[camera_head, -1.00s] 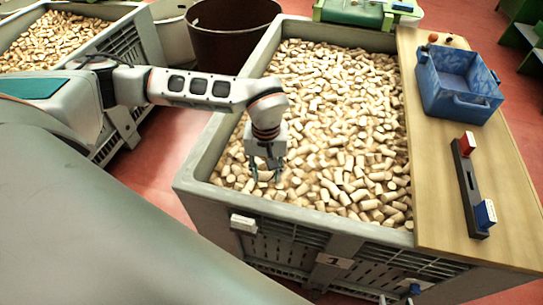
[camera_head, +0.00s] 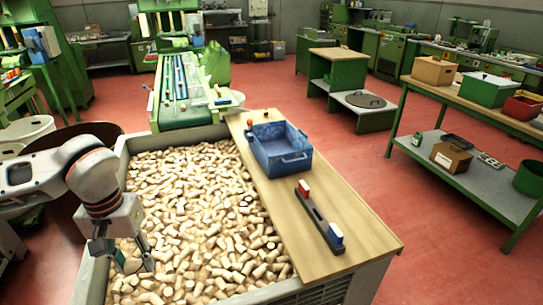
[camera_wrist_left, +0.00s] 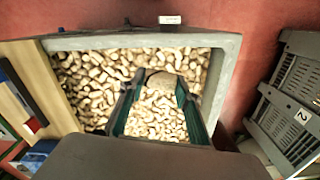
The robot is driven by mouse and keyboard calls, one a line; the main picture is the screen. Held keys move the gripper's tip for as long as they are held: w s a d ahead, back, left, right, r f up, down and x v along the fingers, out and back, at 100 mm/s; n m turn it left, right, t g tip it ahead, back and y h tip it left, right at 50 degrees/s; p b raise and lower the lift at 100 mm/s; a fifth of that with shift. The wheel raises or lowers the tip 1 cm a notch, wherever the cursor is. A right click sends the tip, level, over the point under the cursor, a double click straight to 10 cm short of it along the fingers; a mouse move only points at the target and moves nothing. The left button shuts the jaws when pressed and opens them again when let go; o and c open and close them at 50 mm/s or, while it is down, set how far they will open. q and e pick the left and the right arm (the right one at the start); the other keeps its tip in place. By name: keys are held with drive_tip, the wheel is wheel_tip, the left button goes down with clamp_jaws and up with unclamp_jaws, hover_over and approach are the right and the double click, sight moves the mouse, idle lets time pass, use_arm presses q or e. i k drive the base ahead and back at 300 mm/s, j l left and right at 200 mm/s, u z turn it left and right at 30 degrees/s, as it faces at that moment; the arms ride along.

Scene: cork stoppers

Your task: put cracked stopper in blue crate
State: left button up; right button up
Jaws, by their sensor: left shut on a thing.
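My left gripper (camera_head: 131,263) is over the near left part of the big grey bin of corks. It is shut on a cork stopper (camera_wrist_left: 160,82), which shows between the two dark green fingers in the left wrist view. I cannot make out a crack in it. The blue crate (camera_head: 291,166) stands on the wooden board at the right side of the bin, apart from the gripper. Its visible inside looks empty. My right gripper is not in view.
The grey bin (camera_head: 88,284) is full of loose corks. On the wooden board (camera_head: 352,228) lies a dark bar (camera_head: 318,222) with a red block and a blue block. A brown tub (camera_head: 72,218) stands left of the bin. Green machines and benches stand behind.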

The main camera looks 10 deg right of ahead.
sight(274, 150)
drive_tip(key=k+l+u, duration=0.1)
drive_tip(key=l, duration=0.25)
drive_tip(key=k+l, duration=0.3)
drive_tip(key=l+u, duration=0.2)
drive_tip(key=l, duration=0.65)
drive_tip(key=l+u, duration=0.15)
drive_tip(key=l, duration=0.7)
drive_tip(key=i+l+u, duration=0.1)
drive_tip(key=l, duration=0.4)
drive_tip(key=i+l+u, duration=0.1)
drive_tip(key=l, duration=0.45)
drive_tip(key=i+l+u, duration=0.1)
drive_tip(key=i+l, duration=0.15)
drive_tip(key=l, duration=0.3)
drive_tip(key=i+l, duration=0.1)
drive_tip(key=l, duration=0.45)
drive_tip(key=i+l+u, duration=0.15)
drive_tip(key=l, duration=0.4)
drive_tip(key=l+u, duration=0.1)
drive_tip(key=l, duration=0.45)
drive_tip(key=i+l+u, duration=0.1)
drive_tip(key=i+l, duration=0.15)
drive_tip(key=l, duration=0.15)
drive_tip(key=i+l, duration=0.2)
drive_tip(key=l, duration=0.2)
drive_tip(key=u, duration=0.05)
